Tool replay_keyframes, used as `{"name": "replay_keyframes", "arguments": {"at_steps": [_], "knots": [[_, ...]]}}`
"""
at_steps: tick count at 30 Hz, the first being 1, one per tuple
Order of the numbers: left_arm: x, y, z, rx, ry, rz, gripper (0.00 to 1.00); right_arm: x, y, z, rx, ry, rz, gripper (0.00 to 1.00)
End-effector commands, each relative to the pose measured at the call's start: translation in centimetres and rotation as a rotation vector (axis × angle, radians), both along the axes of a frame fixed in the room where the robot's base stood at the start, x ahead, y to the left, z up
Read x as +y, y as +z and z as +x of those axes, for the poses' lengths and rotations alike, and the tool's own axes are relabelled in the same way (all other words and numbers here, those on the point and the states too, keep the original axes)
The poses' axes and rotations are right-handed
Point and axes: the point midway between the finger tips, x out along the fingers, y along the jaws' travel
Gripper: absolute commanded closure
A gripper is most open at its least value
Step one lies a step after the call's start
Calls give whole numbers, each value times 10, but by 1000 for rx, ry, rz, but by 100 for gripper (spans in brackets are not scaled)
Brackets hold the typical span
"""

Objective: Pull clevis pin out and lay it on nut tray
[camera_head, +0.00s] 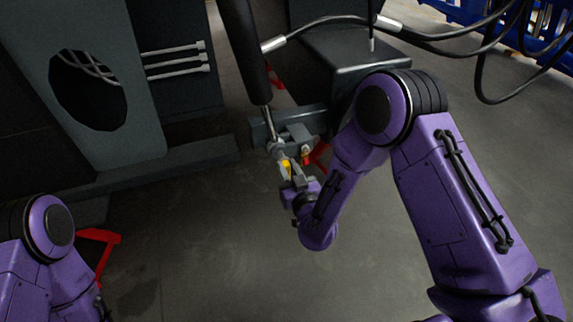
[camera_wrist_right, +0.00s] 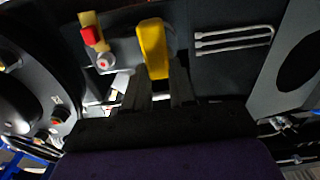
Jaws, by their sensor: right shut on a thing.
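My right gripper (camera_head: 291,174) is at the rod end of the hydraulic cylinder (camera_head: 268,122), by the grey clevis bracket (camera_head: 298,134). Its fingers are shut on a yellow piece (camera_head: 287,164), which looks like the clevis pin's handle. In the right wrist view the yellow piece (camera_wrist_right: 153,48) rises from between the two dark fingertips (camera_wrist_right: 160,82). I cannot tell how far the pin sits in the clevis, as the joint is small and partly hidden. My left arm shows at the lower left of the head view, its gripper out of frame. I cannot make out the nut tray.
A red and yellow part (camera_wrist_right: 92,34) is close beside the gripper in the wrist view. A grey chassis panel (camera_head: 85,90) with a round hole stands at the left. Black hoses (camera_head: 430,38) hang at the upper right.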

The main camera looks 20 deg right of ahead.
Motion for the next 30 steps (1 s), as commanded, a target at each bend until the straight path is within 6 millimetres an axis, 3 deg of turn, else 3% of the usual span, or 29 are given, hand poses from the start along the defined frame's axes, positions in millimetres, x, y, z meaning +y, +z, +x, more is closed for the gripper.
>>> {"name": "replay_keyframes", "arguments": {"at_steps": [30], "knots": [[0, -3, 0, 0, 0, 0, 42, -2, 0, -60, 0, 1, -1, 100]]}}
